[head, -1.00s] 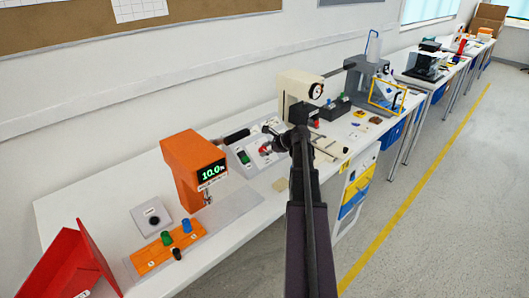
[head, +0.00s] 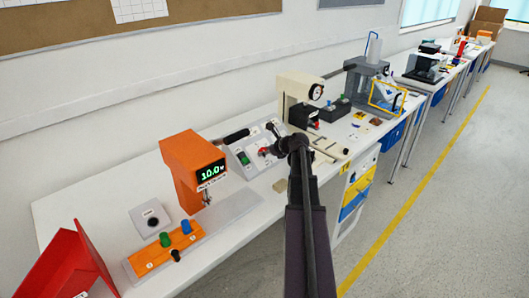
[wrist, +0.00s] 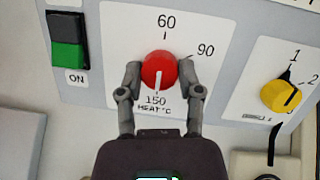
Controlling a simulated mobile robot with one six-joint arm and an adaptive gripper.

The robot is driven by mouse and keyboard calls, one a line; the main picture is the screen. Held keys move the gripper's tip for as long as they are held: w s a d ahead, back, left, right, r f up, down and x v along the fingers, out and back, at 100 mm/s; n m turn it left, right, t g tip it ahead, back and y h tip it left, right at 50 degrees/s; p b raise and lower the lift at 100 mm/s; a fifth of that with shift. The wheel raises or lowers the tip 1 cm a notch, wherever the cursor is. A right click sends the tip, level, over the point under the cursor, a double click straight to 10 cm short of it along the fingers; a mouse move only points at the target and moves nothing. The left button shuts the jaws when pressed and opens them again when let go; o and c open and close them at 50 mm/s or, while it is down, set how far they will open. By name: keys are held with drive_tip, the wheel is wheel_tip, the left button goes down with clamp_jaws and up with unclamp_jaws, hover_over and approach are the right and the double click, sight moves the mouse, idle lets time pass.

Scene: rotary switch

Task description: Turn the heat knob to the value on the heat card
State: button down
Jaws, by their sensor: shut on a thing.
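The red heat knob (wrist: 158,70) sits on a light panel (wrist: 215,20) marked 60 above, 90 at upper right and 150 below, with "HEAT °C" under it. The white line on the knob points down at 150. My gripper (wrist: 159,72) has one finger on each side of the knob, shut on it. In the head view my gripper (head: 272,149) is at the sloped panel, with a bit of the red knob (head: 263,151) showing beside it. I cannot make out a heat card in either view.
A green and black ON switch (wrist: 68,40) is left of the knob. A yellow knob (wrist: 281,95) marked 1 and 2 is on its right. An orange machine (head: 183,165) stands left of the panel, and a cream press (head: 297,95) with a dial stands behind.

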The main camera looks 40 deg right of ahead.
drive_tip(key=shift+c, duration=1.3)
unclamp_jaws()
drive_tip(key=shift+s, duration=0.1)
